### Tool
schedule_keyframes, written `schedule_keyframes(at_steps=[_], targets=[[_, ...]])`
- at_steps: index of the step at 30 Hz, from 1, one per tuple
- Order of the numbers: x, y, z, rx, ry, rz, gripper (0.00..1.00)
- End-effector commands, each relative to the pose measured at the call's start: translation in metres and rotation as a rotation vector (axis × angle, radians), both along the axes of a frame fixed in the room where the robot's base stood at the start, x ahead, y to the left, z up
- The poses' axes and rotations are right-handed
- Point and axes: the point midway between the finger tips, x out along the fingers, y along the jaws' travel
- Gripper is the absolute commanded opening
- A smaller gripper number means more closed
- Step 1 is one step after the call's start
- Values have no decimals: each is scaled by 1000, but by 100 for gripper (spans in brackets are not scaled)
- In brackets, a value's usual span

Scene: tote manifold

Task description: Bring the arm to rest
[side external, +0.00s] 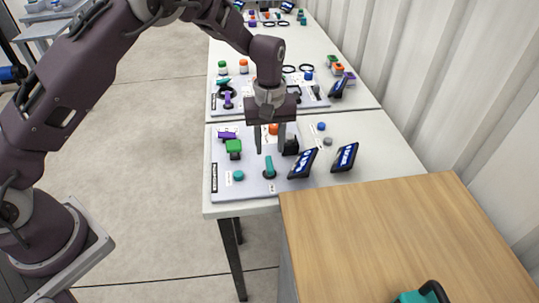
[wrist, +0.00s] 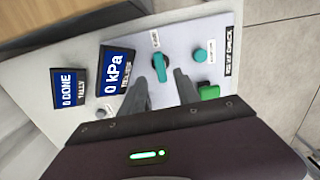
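My gripper (side external: 270,148) hangs pointing down over the grey panel (side external: 222,188) on the white table. Its two fingers are apart, with nothing held between them. In the wrist view my gripper (wrist: 160,76) shows both fingers spread, with a teal lever (wrist: 158,68) on the panel beyond the tips. The teal lever (side external: 269,169) also shows in the side view, below and in front of the fingers. A green block (side external: 233,147) and a teal button (side external: 238,175) are left of my gripper. A display reads 0 kPa (wrist: 115,75); another reads 0 DONE, TALLY (wrist: 68,88).
A black block (side external: 291,147) is close to the right finger. A similar panel (side external: 313,101) lies farther back. A wood-topped surface (side external: 400,225) is in front; a corrugated wall (side external: 440,90) is at right.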

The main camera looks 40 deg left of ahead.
Motion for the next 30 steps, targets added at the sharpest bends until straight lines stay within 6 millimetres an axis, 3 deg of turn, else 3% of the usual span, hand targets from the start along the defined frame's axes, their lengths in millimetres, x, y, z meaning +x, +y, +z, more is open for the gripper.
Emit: schedule_keyframes(at_steps=[3,13,14,17,21,24,27,30], targets=[[0,0,13,1,-1,0,38],[-1,1,21,-4,-4,-4,38],[-3,2,29,-11,-12,-11,38],[-22,10,86,-53,-61,-68,38],[-90,28,182,-98,-178,-243,38],[-152,40,227,-79,-273,-391,38],[-217,50,247,-14,-360,-540,38],[-268,58,247,73,-419,-660,38]])
